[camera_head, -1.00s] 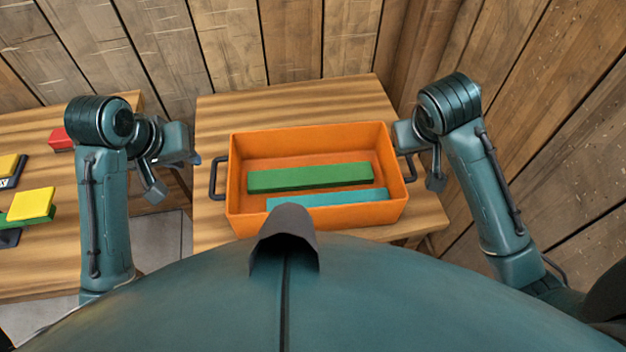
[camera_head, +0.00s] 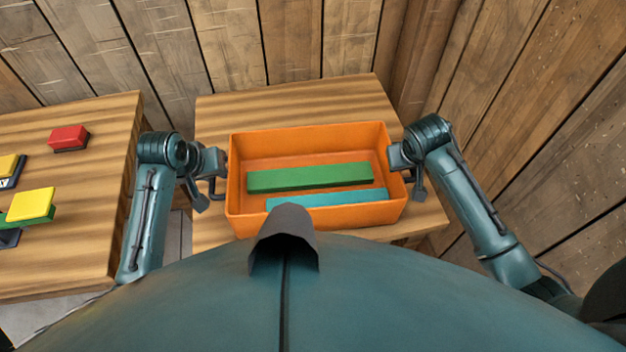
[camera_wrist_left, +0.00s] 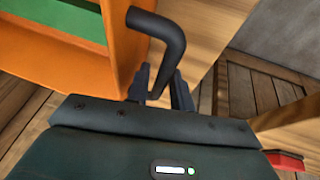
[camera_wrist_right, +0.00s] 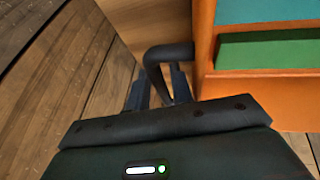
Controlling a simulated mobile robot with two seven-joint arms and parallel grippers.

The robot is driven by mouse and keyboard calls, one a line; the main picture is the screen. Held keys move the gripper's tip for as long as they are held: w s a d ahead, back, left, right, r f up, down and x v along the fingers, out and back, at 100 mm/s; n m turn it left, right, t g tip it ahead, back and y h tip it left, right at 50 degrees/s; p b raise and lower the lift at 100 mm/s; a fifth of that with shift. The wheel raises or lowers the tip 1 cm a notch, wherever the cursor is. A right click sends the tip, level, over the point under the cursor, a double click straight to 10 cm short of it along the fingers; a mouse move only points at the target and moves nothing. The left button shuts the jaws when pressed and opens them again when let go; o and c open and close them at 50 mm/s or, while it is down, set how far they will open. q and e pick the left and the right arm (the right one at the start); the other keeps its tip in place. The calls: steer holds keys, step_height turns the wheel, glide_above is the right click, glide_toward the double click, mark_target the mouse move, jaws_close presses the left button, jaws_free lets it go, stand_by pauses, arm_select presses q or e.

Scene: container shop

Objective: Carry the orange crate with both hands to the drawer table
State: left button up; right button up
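The orange crate (camera_head: 350,217) stands upright on a wooden table (camera_head: 300,105), with a green bar (camera_head: 310,177) and a teal bar (camera_head: 335,197) inside. It has a dark handle at each end. My left gripper (camera_head: 214,162) is at the left handle. In the left wrist view its fingers (camera_wrist_left: 161,88) are spread on either side of that handle (camera_wrist_left: 165,35). My right gripper (camera_head: 400,157) is at the right handle. In the right wrist view its fingers (camera_wrist_right: 159,90) also stand open around the handle (camera_wrist_right: 168,52), with gaps showing.
Another wooden table (camera_head: 80,250) stands at the left, across a narrow gap, with a red block (camera_head: 69,136), yellow blocks and a green block on it. Plank walls (camera_head: 290,40) close off the back and right. Bare tabletop lies behind the crate.

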arm_select(q)
steer(key=shift+c, duration=0.4)
arm_select(e)
steer(key=shift+c, duration=0.4)
arm_select(q)
jaws_close()
arm_select(e)
jaws_close()
steer(key=shift+w, duration=0.1)
